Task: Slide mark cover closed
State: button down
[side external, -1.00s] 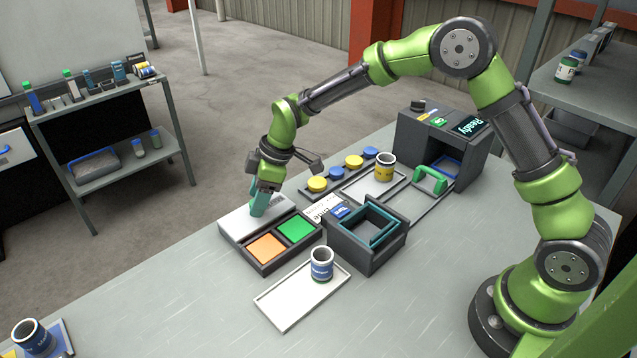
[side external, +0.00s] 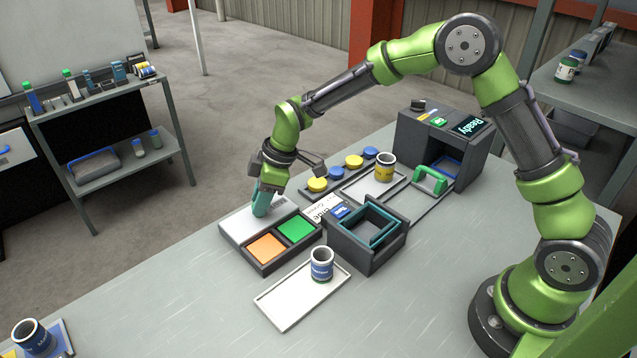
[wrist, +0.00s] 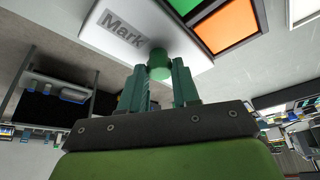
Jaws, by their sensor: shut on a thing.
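The mark cover is a light grey plate (side external: 238,229) at the left end of a dark tray in the side view. In the wrist view the cover (wrist: 98,32) carries the word "Mark" and a round green knob (wrist: 159,68). The orange square (side external: 266,247) and green square (side external: 297,228) beside it are uncovered. My gripper (side external: 261,210) is down at the cover, its teal fingers tilted. In the wrist view my gripper (wrist: 164,76) is shut on the knob, which shows between the fingertips. The fingers hide the knob in the side view.
A dark open box (side external: 365,258) with a teal rim stands right of the tray. A white tray (side external: 283,307) with a blue cup (side external: 321,264) lies in front. Yellow and blue buttons (side external: 352,162) stand behind. The front left tabletop is mostly clear.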

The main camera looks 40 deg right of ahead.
jog(key=s, duration=0.8)
jog(key=shift+s, duration=0.1)
jog(key=c, duration=0.8)
grip_release()
jog(key=v, duration=1.7)
jog(key=shift+f, duration=0.1)
